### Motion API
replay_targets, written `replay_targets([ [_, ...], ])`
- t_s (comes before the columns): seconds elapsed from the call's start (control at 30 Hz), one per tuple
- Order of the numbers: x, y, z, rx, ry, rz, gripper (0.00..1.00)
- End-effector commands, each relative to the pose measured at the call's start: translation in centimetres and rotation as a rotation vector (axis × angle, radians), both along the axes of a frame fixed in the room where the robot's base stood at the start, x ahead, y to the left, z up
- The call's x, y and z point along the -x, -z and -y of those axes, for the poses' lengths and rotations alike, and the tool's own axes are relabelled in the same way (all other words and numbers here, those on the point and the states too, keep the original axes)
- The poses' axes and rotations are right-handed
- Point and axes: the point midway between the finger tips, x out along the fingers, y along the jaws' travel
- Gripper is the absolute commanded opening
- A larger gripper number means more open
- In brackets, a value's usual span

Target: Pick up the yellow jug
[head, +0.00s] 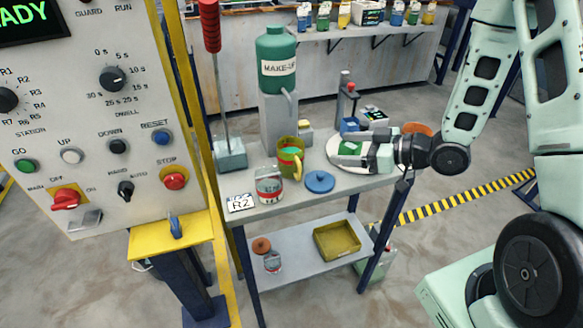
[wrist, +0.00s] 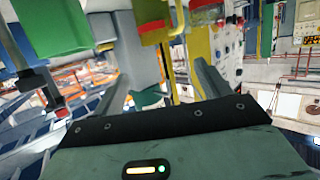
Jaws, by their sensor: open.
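The yellow jug (head: 290,158) stands upright on the grey top of the stand (head: 330,190) in the head view. It has a red band and a handle on its right side. What looks like the jug, cut off by the top edge, shows in the wrist view (wrist: 154,22). My gripper (head: 350,147) is open, to the right of the jug and apart from it, over a white plate (head: 335,160). A green block (head: 348,148) shows at the fingers; I cannot tell whether they touch it.
A can with a red label (head: 269,186) stands left of the jug, and a blue lid (head: 319,181) lies in front. A green MAKE-UP bottle (head: 276,60) rises behind. The control panel (head: 100,110) fills the left. A yellow tray (head: 337,240) is on the lower shelf.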

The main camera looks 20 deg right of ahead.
Motion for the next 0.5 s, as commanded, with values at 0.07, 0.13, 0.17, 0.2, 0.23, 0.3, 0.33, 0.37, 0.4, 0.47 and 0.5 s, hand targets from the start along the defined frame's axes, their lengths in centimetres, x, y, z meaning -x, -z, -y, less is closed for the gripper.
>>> replay_targets([
  [0.07, -1.0, 0.3, -1.3, -0.002, -0.006, -0.002, 0.76],
  [0.13, -2.0, 0.6, -2.3, 0.0, -0.007, -0.001, 0.76],
  [0.17, -2.4, 0.9, -2.7, 0.0, -0.007, -0.003, 0.76],
  [0.2, -3.0, 1.1, -3.3, 0.001, -0.007, -0.002, 0.76],
  [0.23, -3.4, 1.3, -3.7, 0.001, -0.007, -0.002, 0.76],
  [0.3, -4.4, 1.7, -4.7, 0.001, -0.006, -0.002, 0.76],
  [0.33, -4.8, 1.9, -5.1, 0.002, -0.005, -0.001, 0.76],
  [0.37, -5.2, 2.0, -5.4, 0.002, -0.004, -0.001, 0.76],
  [0.4, -5.7, 2.3, -6.0, 0.001, -0.005, -0.002, 0.76],
  [0.47, -6.3, 2.6, -6.5, 0.002, -0.004, -0.001, 0.76],
  [0.5, -6.7, 2.8, -6.8, 0.003, -0.003, -0.001, 0.76],
])
